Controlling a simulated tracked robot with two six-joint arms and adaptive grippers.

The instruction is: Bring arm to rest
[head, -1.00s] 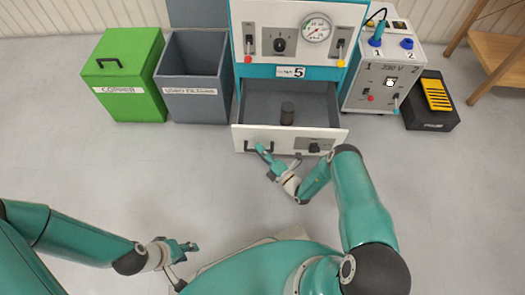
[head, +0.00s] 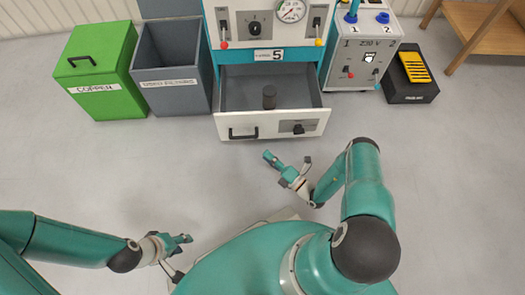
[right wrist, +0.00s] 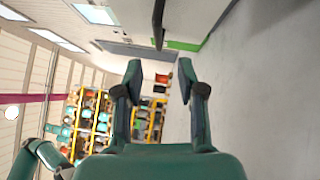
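My right gripper (head: 288,165) is in front of the open drawer, apart from its handle, over the grey floor. It is open and empty; the right wrist view shows its two fingers (right wrist: 163,82) spread with nothing between them. My left gripper (head: 181,245) is low on the left over the floor. Its fingers appear apart, with nothing seen between them. The drawer (head: 229,123) of the machine stands pulled out, with a small dark cylinder (head: 269,97) inside.
A green copper bin (head: 97,70) with a closed lid and an open grey bin (head: 172,102) stand left of the machine. A wooden table (head: 477,35) is far right. The floor ahead is clear.

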